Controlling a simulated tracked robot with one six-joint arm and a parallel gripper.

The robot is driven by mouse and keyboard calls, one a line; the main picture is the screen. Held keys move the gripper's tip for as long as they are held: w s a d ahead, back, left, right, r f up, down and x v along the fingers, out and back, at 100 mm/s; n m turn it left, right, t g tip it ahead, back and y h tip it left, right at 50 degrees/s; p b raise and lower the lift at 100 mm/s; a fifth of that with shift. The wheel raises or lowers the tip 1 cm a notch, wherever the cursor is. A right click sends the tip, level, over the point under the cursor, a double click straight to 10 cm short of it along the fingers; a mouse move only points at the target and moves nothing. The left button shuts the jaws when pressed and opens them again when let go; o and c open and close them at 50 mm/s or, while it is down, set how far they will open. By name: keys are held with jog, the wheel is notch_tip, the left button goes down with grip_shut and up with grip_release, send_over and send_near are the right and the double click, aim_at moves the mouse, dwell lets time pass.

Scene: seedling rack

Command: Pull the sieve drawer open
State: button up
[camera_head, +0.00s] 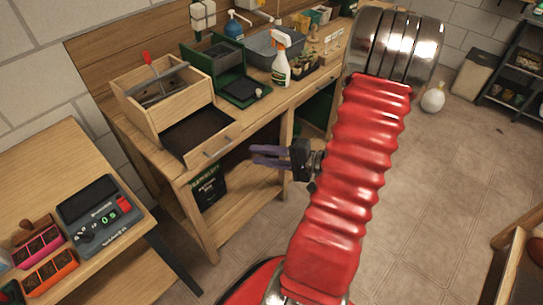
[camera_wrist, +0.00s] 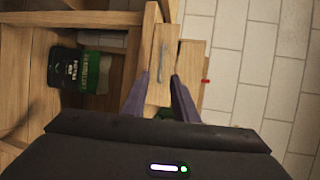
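The sieve drawer (camera_head: 228,138) is in a light wooden box (camera_head: 157,117) on the bench. It stands pulled out toward my gripper, with its dark inside showing. Its front has a bar handle (camera_head: 216,152). In the wrist view the handle (camera_wrist: 162,62) lies ahead, between the lines of my two fingers. My gripper (camera_head: 254,156) is open and empty, to the right of the drawer front in the head view and apparently apart from it. Its purple fingers also show in the wrist view (camera_wrist: 161,80).
A green tray device (camera_head: 240,90), a white spray bottle (camera_head: 281,62) and a grey bin (camera_head: 270,50) stand farther along the bench. A dark bag (camera_head: 209,186) is on the shelf below. A side table (camera_head: 100,270) holds a scale (camera_head: 95,212).

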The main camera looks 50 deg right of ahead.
jog(key=shift+v, duration=1.45)
jog(key=s+a+f+n+g, duration=0.2)
jog(key=s+a+g, duration=0.6)
jog(key=a+g, duration=0.35)
jog(key=w+a+r+n+t+h, duration=0.2)
jog(key=a+r+n+h, duration=0.4)
jog(key=a+r+n, duration=0.6)
notch_tip(320, 180, up, 7)
jog(key=w+a, duration=0.1)
jog(key=a, duration=0.2)
jog(key=shift+w+f+t, duration=0.2)
jog(key=shift+w+t, duration=0.05)
jog(key=shift+t, duration=0.1)
jog(key=shift+d, duration=0.1)
